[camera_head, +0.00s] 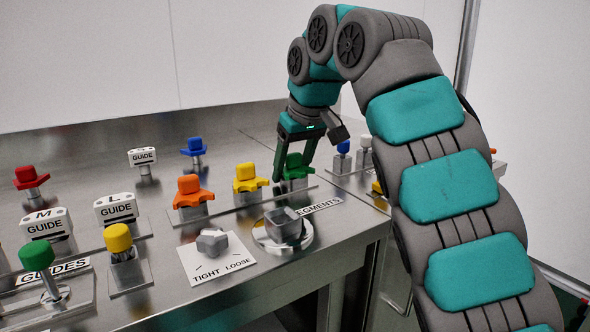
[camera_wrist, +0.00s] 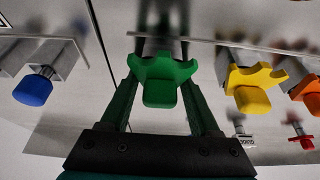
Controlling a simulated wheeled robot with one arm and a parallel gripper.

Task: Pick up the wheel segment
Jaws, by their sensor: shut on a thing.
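The green wheel segment (camera_head: 296,167) stands at the right end of the back row of segments, at its grey holder block. In the wrist view the green segment (camera_wrist: 163,78) is centred between the fingers, its knob toward the camera. My gripper (camera_head: 291,168) reaches down from above and is shut on the green segment, with a finger on either side. It also shows in the wrist view (camera_wrist: 162,92). I cannot tell whether the segment is lifted clear of its holder. An orange segment (camera_head: 192,191) and a yellow segment (camera_head: 247,178) stand in their holders to the left.
A grey wheel hub (camera_head: 284,226) and a TIGHT/LOOSE knob (camera_head: 212,241) are at the front edge. White GUIDE blocks (camera_head: 116,208) and coloured knobs fill the left. A blue-topped piece (camera_head: 343,147) stands close right of the gripper.

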